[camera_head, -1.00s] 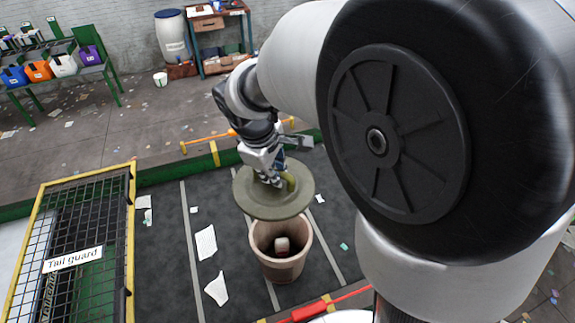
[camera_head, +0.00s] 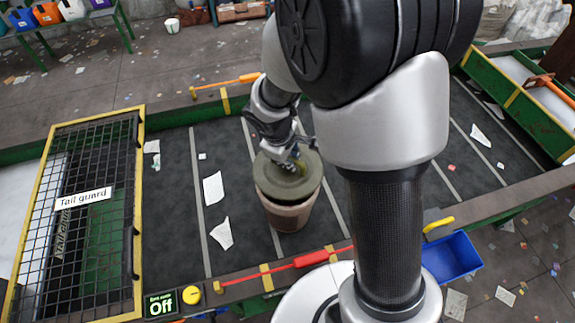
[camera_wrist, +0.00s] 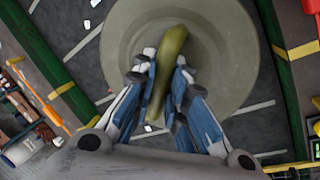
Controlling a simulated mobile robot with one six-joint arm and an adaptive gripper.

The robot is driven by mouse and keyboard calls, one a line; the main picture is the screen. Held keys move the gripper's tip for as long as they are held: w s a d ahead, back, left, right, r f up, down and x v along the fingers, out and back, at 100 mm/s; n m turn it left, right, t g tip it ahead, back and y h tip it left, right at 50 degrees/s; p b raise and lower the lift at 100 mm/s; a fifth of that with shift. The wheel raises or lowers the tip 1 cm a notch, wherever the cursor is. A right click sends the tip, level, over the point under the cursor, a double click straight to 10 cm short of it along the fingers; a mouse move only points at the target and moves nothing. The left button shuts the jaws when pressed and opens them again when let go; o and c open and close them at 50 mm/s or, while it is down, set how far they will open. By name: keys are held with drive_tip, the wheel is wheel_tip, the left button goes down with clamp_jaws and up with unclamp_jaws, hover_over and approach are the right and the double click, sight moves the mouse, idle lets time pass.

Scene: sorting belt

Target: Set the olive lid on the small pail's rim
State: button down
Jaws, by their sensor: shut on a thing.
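The olive lid (camera_head: 272,182) is a round disc with a raised handle. It lies over the mouth of the tan pail (camera_head: 289,216), which stands on the dark belt. The lid covers most of the opening; I cannot tell whether it rests on the rim or hovers just above it. My gripper (camera_head: 290,160) is above the lid, shut on its handle. In the wrist view the blue-grey fingers (camera_wrist: 163,85) clasp the curved olive handle (camera_wrist: 172,52), with the lid (camera_wrist: 225,50) spread beneath. The pail is hidden there.
The belt (camera_head: 175,190) has paper scraps (camera_head: 213,188) on it. A yellow-framed mesh guard (camera_head: 100,240) labelled "Tail guard" stands at left. A red-handled bar (camera_head: 312,258) runs along the front edge. A blue bin (camera_head: 452,257) is at right, beyond my arm.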

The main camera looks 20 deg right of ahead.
wheel_tip(320, 180, down, 4)
drive_tip(key=shift+r+b, duration=0.1)
drive_tip(key=shift+b, duration=0.45)
drive_tip(key=shift+f+b, duration=0.5)
drive_tip(key=shift+b, duration=0.1)
drive_tip(key=shift+f, duration=0.1)
drive_tip(key=c, duration=1.6)
unclamp_jaws()
